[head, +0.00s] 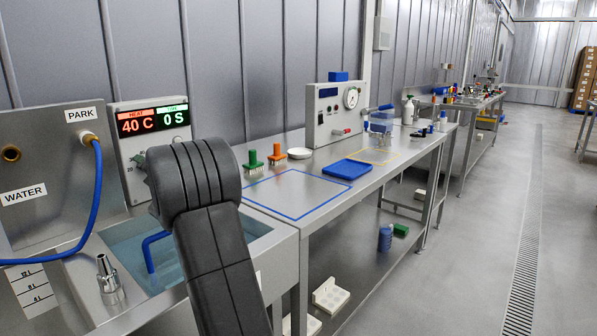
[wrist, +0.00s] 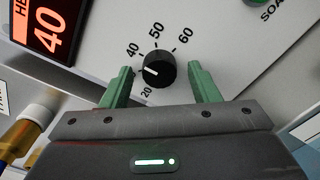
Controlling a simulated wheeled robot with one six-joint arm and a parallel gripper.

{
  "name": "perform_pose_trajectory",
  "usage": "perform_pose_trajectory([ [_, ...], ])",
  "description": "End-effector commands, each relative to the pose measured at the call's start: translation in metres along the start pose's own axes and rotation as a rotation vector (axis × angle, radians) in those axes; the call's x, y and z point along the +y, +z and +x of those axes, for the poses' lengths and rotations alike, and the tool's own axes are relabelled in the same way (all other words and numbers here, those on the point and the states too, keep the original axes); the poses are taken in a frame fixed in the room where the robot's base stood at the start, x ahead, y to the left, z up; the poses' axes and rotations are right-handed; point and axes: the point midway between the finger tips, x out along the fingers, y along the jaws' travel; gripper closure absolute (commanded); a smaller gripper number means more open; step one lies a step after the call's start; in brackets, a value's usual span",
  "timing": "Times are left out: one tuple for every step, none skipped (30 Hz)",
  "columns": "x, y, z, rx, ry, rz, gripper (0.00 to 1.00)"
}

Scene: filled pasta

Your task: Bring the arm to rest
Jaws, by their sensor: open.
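My gripper (wrist: 160,68) is open, with its two green fingers on either side of a black heat knob (wrist: 155,72) in the wrist view. A gap shows between the knob and each finger, and nothing is held. I cannot tell how far the fingertips are from the panel. The knob's white mark points toward the left side of its scale. In the head view my dark arm (head: 210,215) reaches up in front of the control box (head: 125,178) and hides most of my gripper and the knob. The box's display (head: 152,120) reads 40 C and 0 S.
A water bath (head: 165,265) with a blue hook (head: 149,250) lies below the box. A blue hose (head: 97,190) hangs at left, and a metal nozzle (head: 108,280) stands on the ledge. The workbench (head: 235,195) extends right. The aisle floor (head: 460,250) is clear.

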Motion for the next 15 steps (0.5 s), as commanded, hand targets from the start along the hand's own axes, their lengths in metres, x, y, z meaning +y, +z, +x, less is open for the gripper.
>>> perform_pose_trajectory([
  [-0.0001,0.0002,-0.0001,0.0,0.0,-0.037,0.45],
  [-0.0001,0.0002,-0.0001,0.0,0.0,-0.062,0.45],
  [0.0,0.0003,-0.0001,0.0,0.0,-0.095,0.45],
  [0.0001,0.0004,-0.0001,0.0,0.0,-0.119,0.45],
  [0.0,0.0004,-0.0001,0.0,0.0,-0.142,0.45],
  [0.0,0.0004,-0.0001,0.0,0.0,-0.175,0.45],
  [0.0001,0.0006,-0.0001,0.0,0.0,-0.199,0.45],
  [0.0002,0.0006,-0.0001,0.0,0.0,-0.223,0.45],
  [0.0001,0.0007,-0.0001,0.0,0.0,-0.254,0.45],
  [0.0,0.0006,-0.0001,0.0,0.0,-0.278,0.45],
  [0.0002,0.0009,-0.0001,0.0,0.0,-0.3,0.45],
  [0.0002,0.0009,-0.0001,0.0,0.0,-0.331,0.45],
  [0.0002,0.0009,-0.0001,0.0,0.0,-0.353,0.45],
  [0.0003,0.001,-0.0001,0.0,0.0,-0.376,0.45],
  [0.0005,0.0012,-0.0001,-0.001,0.0,-0.405,0.45],
])
